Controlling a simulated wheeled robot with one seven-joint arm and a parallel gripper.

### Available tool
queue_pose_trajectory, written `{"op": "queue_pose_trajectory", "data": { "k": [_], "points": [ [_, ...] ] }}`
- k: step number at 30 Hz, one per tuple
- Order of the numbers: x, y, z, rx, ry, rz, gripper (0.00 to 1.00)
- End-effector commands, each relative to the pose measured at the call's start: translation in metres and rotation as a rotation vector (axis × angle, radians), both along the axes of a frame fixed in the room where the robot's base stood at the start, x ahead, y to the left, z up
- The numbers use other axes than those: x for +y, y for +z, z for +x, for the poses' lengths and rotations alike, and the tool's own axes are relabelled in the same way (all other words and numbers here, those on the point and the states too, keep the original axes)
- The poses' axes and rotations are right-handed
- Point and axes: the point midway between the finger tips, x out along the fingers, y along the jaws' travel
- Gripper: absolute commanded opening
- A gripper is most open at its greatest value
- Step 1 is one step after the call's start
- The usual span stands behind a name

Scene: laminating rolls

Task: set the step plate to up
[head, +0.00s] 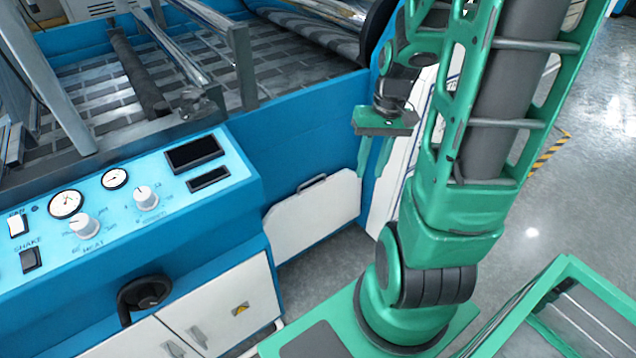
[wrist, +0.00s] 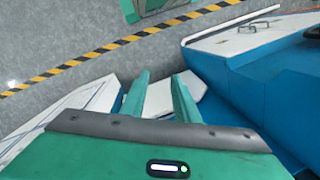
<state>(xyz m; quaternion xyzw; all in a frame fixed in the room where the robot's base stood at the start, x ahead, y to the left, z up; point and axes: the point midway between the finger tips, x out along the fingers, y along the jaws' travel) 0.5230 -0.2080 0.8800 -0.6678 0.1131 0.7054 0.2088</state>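The step plate appears to be the white panel (head: 315,220) with cut corners and a dark handle along its top edge. In the head view it stands against the blue side of the machine, above the floor; its exact tilt is hard to tell. In the wrist view a white plate, seemingly the same one, shows beyond and between my fingers (wrist: 158,98). My gripper (head: 373,165) points down to the right of the plate and above it, apart from it. Its two green fingers (wrist: 161,82) are apart with nothing held between them.
The blue control panel (head: 115,200) with dials and a black handwheel (head: 145,294) is at left. A white panel with blue lines (wrist: 62,118) stands close to my gripper. A green-framed cart (head: 560,300) is at lower right. Open floor (head: 580,200) lies at right.

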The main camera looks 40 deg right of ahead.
Motion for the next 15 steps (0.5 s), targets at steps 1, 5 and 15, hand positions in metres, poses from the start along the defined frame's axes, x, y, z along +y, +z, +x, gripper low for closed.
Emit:
{"op": "queue_pose_trajectory", "data": {
  "k": [1, 5, 15],
  "points": [
    [-0.004, -0.015, 0.007, 0.002, -0.004, 0.031, 0.28],
    [-0.009, -0.049, 0.027, -0.029, -0.004, 0.107, 0.28],
    [-0.014, -0.137, 0.072, -0.169, -0.077, 0.34, 0.28]
  ]
}}
